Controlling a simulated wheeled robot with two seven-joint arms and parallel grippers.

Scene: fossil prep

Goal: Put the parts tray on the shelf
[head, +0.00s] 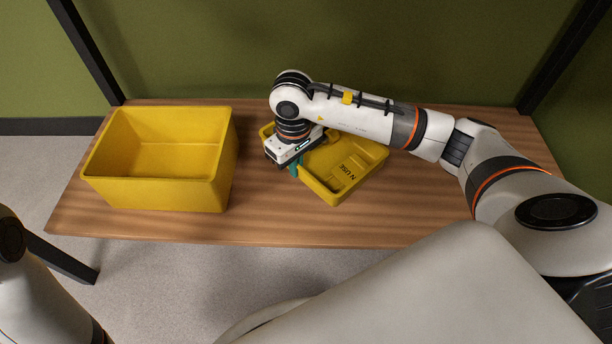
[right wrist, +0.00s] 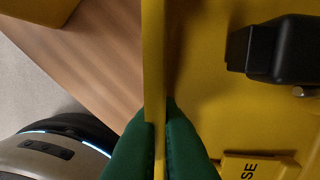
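The parts tray (head: 372,168) is a shallow yellow tray with dark lettering inside. It sits on the wooden board, right of centre, partly hidden behind my right arm. My right gripper (head: 296,168) is at its left side, pointing down. In the right wrist view, the green fingers (right wrist: 160,145) lie on both sides of the thin yellow tray wall (right wrist: 154,70) and press against it. The wooden board (head: 270,225), set between black posts, is the only shelf-like surface I see. My left gripper is out of view.
A deep yellow bin (head: 150,194), seemingly empty, stands on the left of the board. A black object (right wrist: 275,50) with a metal end lies inside the tray. Bare board shows between bin and tray and along the front. A green wall is close behind.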

